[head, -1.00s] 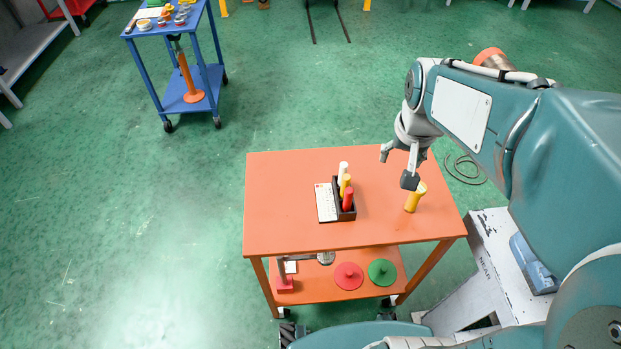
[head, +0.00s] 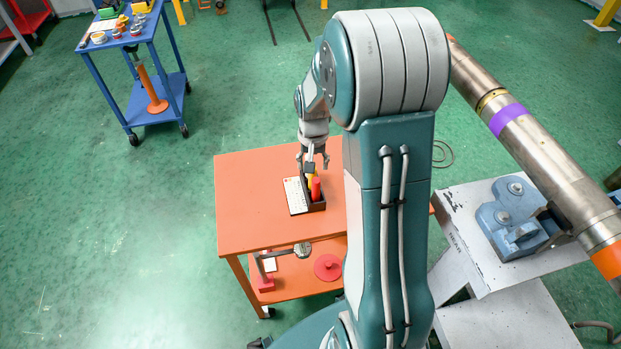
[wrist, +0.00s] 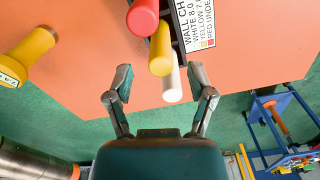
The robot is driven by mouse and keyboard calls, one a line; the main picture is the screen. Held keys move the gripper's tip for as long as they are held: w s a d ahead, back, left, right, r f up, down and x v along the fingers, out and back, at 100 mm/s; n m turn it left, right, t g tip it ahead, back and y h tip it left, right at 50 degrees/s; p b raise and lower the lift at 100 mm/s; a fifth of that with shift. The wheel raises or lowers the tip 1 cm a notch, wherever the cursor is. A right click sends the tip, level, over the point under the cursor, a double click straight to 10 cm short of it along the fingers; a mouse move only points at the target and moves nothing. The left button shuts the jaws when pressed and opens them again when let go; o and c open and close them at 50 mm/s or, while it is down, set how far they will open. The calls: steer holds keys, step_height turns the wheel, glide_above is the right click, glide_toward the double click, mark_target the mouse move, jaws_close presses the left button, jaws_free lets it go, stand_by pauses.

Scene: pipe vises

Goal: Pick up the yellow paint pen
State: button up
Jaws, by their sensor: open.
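The yellow paint pen (wrist: 160,50) stands between a red pen (wrist: 143,17) and a white pen (wrist: 171,84) in a dark holder in the wrist view. In the head view the yellow pen (head: 311,181) shows just behind the red pen (head: 316,189). My gripper (wrist: 160,86) is open and empty, its fingers spread to either side of the white pen's end in the picture. In the head view my gripper (head: 313,166) is over the holder's far end, and it partly hides the pens. I cannot tell whether a finger touches one.
The holder and white label card (head: 295,195) sit on the orange cart (head: 245,215). A blue cart (head: 95,70) stands at the back left. A steel pipe (head: 550,150) rests in a vise at right.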

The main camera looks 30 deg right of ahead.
steer(key=f, duration=0.5)
steer(key=shift+s+a+f, duration=0.15)
steer(key=shift+a+f, duration=0.05)
steer(key=shift+f, duration=0.2)
jaws_close()
